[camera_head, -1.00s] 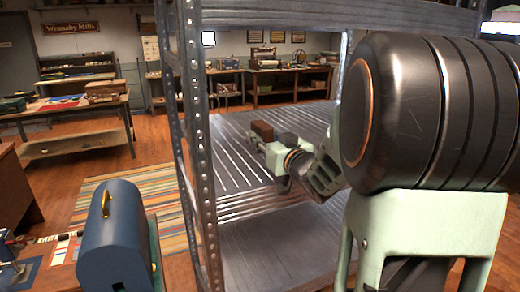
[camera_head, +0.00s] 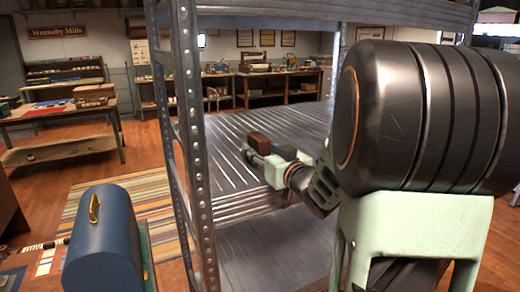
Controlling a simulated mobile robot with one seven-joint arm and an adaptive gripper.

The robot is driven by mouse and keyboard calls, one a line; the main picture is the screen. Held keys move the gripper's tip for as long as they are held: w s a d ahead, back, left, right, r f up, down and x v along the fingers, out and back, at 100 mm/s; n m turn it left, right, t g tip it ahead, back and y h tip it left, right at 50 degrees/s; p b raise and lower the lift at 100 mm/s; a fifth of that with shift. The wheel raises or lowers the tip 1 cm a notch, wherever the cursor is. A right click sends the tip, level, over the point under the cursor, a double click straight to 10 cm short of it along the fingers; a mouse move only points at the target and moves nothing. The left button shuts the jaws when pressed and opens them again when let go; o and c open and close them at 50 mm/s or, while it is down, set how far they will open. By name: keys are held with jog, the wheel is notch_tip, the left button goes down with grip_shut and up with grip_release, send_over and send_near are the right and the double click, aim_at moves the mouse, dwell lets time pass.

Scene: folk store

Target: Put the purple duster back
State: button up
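My gripper (camera_head: 262,158) is at the middle shelf level of the metal rack, its fingers pointing left. A small brown block (camera_head: 258,142) shows right at the fingertips. It could be the back of the duster, but no purple shows on it. I cannot tell whether the fingers grip the block or it rests on the shelf just behind them. The metal shelf (camera_head: 228,128) has a ridged, shiny surface and looks otherwise empty. My arm hides the right part of the rack.
A perforated rack post (camera_head: 196,165) stands left of my gripper, and an upper shelf (camera_head: 290,12) lies above. A blue domed case (camera_head: 103,245) stands at the front left. A striped rug (camera_head: 150,215) lies on the floor. Tables with goods line the back.

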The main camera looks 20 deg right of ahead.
jog(key=shift+r, duration=0.15)
jog(key=shift+s, duration=0.2)
jog(key=s+p, duration=0.1)
jog(key=s, duration=0.4)
jog(key=s+p, duration=0.1)
jog(key=s, duration=0.5)
jog(key=shift+s+d+r, duration=0.2)
jog(key=shift+s, duration=0.1)
